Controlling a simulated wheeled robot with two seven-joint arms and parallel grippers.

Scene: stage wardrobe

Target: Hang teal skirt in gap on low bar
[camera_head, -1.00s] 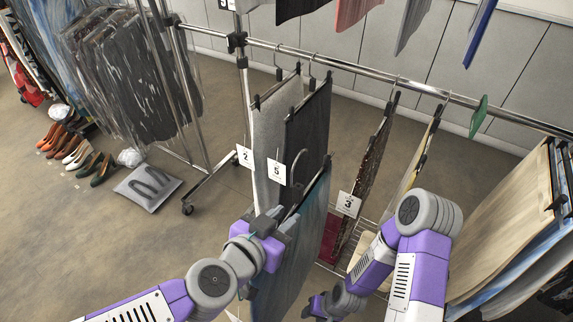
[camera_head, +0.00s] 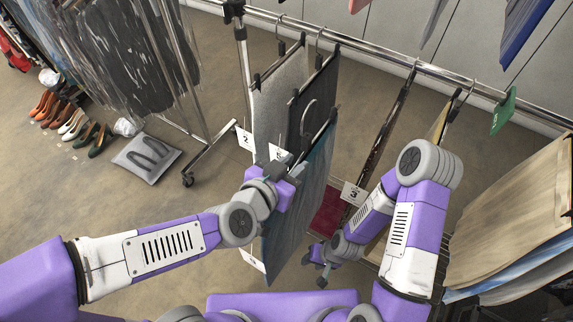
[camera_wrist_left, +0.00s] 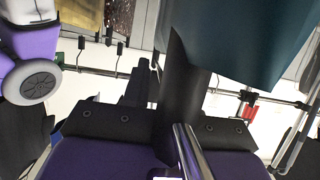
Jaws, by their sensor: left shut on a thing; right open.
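The teal skirt (camera_head: 296,215) hangs from a hanger held in my left gripper (camera_head: 283,170), in front of the dark grey skirt. My left gripper is shut on it; the skirt also shows as a dark teal panel in the left wrist view (camera_wrist_left: 240,40). The skirt's hanger hook (camera_head: 309,115) stands free, below and in front of the low bar (camera_head: 385,62). On the bar, a gap lies between the dark grey skirt (camera_head: 313,95) and the dark patterned skirt (camera_head: 385,130). My right gripper (camera_head: 319,272) is open and empty, low beside the teal skirt.
A light grey skirt (camera_head: 278,95) hangs left of the dark one. A green divider (camera_head: 503,110) is on the bar at right. Beige garments (camera_head: 515,210) hang at far right. A number card (camera_head: 354,194) marks 3. Shoes and a grey cushion (camera_head: 146,158) lie on the floor.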

